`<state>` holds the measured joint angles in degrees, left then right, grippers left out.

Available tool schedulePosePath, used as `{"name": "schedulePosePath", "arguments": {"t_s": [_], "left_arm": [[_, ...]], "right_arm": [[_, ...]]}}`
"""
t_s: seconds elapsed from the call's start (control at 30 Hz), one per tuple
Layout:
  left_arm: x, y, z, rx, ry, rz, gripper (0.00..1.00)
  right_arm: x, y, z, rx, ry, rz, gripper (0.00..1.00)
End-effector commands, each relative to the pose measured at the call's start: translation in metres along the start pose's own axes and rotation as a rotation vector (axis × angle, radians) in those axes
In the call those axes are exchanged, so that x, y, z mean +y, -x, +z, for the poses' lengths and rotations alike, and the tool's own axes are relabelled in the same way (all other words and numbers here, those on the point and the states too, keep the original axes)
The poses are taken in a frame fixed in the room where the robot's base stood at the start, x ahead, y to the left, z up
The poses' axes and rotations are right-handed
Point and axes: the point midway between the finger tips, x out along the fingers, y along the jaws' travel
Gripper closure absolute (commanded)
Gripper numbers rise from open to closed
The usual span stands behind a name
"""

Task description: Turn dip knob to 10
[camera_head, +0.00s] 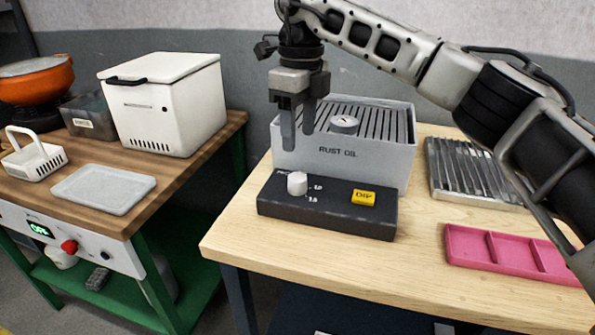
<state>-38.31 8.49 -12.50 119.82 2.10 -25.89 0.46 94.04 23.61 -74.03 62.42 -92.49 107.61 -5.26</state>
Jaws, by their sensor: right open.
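The dip knob (297,183) is a small white cylinder on the left part of a dark control box (325,222). Small white scale marks, partly legible, stand beside it. A yellow button labelled DIP (363,197) is on the right part of the same box. My right gripper (299,138) points down above and slightly behind the knob, apart from it. Its jaws are open with nothing between them. My left gripper is not in view.
A grey tank marked RUST OIL (345,155) stands right behind the box. A metal rack (470,170) and a pink tray (510,254) lie to the right. The left bench holds a white lidded box (165,105) and a grey tray (104,188). The wooden table is clear in front.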

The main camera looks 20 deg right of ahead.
Motion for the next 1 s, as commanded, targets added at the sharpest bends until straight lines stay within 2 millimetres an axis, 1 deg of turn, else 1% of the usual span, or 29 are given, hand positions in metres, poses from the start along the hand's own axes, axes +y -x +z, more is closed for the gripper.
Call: {"name": "schedulePosePath", "arguments": {"t_s": [0.03,0.2,0.3,0.4,0.6,0.87,0.97,1.0], "left_arm": [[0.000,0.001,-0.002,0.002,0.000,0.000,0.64],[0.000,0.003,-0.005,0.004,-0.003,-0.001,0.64],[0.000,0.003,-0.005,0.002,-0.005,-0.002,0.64],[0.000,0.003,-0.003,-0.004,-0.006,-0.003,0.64],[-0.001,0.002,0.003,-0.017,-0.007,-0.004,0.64],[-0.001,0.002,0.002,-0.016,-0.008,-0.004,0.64],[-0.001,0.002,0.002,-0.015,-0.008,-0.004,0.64],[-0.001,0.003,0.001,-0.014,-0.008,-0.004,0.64]], "right_arm": [[0.000,-0.012,-0.001,0.004,0.001,0.003,0.45],[0.001,-0.048,-0.001,0.003,0.001,0.003,0.45],[0.001,-0.065,0.000,0.002,0.001,0.002,0.45],[0.001,-0.077,0.000,0.001,0.001,0.002,0.45],[0.001,-0.090,0.000,-0.001,0.001,0.001,0.45],[0.001,-0.091,0.000,-0.001,0.001,0.001,0.45],[0.001,-0.090,0.000,-0.002,0.001,0.001,0.70],[0.001,-0.090,0.000,-0.002,0.001,0.001,0.81]]}}
